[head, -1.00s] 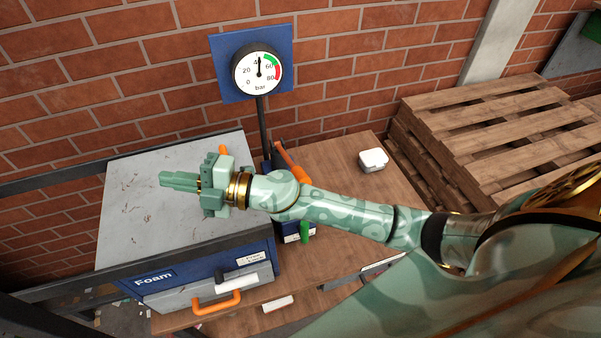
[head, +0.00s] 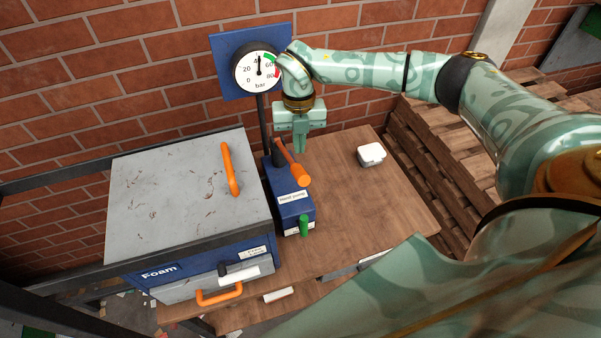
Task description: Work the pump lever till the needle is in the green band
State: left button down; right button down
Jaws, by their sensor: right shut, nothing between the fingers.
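The hand pump (head: 292,210) is a blue box with a label, standing on the wooden bench. Its orange lever (head: 291,163) slants from the top of the pump toward the front and ends in a thick orange grip. The round gauge (head: 252,75) is on a blue plate on the wall. Its black needle points nearly straight up, at about 40, short of the green band (head: 270,57) near 60. My right gripper (head: 300,148) is shut and empty, pointing down just above and behind the lever's grip; I cannot tell whether they touch. My left gripper is not in view.
A grey-topped cabinet marked Foam (head: 180,190) with orange handles stands left of the pump. A green knob (head: 304,225) is on the pump's front. A small white box (head: 371,154) lies on the bench (head: 375,205), with free room around it. Wooden pallets (head: 420,150) are stacked at right.

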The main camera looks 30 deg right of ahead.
aim_at(300, 168)
dwell(0.4)
jog(key=f+b, duration=0.6)
jog(key=f, duration=0.1)
jog(key=shift+s+a, duration=0.1)
jog(key=shift+s, duration=0.2)
jog(key=shift+f+b, duration=1.25)
jog(key=shift+f, duration=1)
jog(key=shift+w+d+r, duration=0.3)
jog(key=shift+w+d, duration=0.05)
jog(key=shift+w, duration=0.35)
jog(key=shift+w+d+r, duration=0.25)
jog(key=shift+w+d, duration=0.05)
jog(key=shift+w, duration=0.35)
